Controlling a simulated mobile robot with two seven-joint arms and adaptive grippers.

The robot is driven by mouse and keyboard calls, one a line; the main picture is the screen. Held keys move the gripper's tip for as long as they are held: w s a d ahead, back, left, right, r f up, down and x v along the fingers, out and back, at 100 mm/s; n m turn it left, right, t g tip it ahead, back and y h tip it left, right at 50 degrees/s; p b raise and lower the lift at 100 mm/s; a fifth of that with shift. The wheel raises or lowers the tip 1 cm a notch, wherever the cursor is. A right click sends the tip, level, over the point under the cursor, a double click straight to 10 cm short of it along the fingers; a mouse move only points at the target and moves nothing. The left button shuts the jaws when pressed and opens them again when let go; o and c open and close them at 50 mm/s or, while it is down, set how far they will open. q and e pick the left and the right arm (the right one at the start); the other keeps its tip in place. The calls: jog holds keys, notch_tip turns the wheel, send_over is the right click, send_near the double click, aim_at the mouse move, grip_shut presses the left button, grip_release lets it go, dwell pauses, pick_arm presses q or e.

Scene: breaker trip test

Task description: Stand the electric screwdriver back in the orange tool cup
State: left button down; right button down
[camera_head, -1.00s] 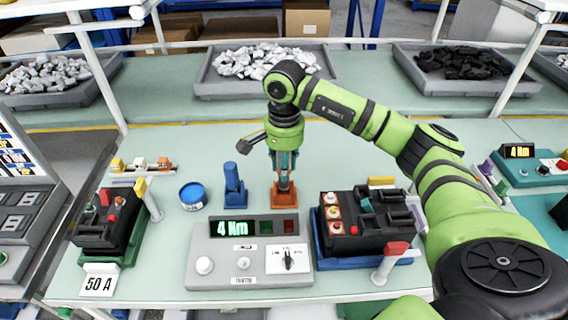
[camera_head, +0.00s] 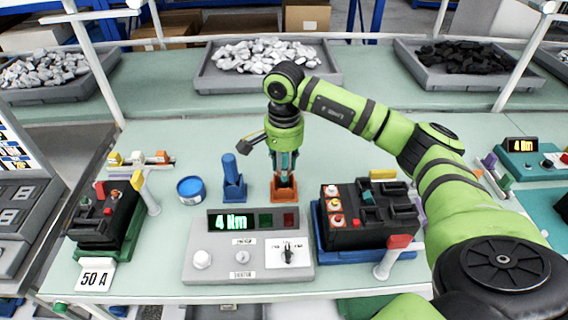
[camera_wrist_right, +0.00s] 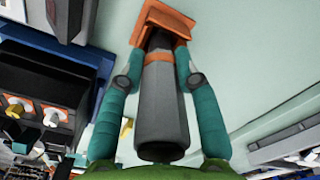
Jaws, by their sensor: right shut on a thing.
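The electric screwdriver (camera_wrist_right: 160,105) is a dark grey cylinder with an orange band. The orange tool cup (camera_head: 284,190) stands on the pale green table behind the control box. My right gripper (camera_head: 284,172) is above the cup, pointing down, its teal fingers shut on the screwdriver. In the right wrist view, the gripper (camera_wrist_right: 160,75) has a finger on each side of the screwdriver, whose far end meets the orange cup (camera_wrist_right: 165,22). I cannot tell how deep the tip sits in the cup. The screwdriver looks upright. My left gripper is not in view.
A blue holder with a blue tool (camera_head: 233,180) stands just left of the cup, with a blue tin (camera_head: 190,190) beyond. A grey control box (camera_head: 245,250) reading 4 Nm is in front. A black breaker (camera_head: 365,215) in a blue fixture stands right.

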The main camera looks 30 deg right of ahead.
jog(key=shift+f+b, duration=0.75)
jog(key=shift+f, duration=0.2)
jog(key=c, duration=0.8)
grip_release()
jog(key=shift+r, duration=0.1)
notch_tip(320, 180, up, 12)
jog(key=shift+f, duration=0.1)
jog(key=o, duration=0.8)
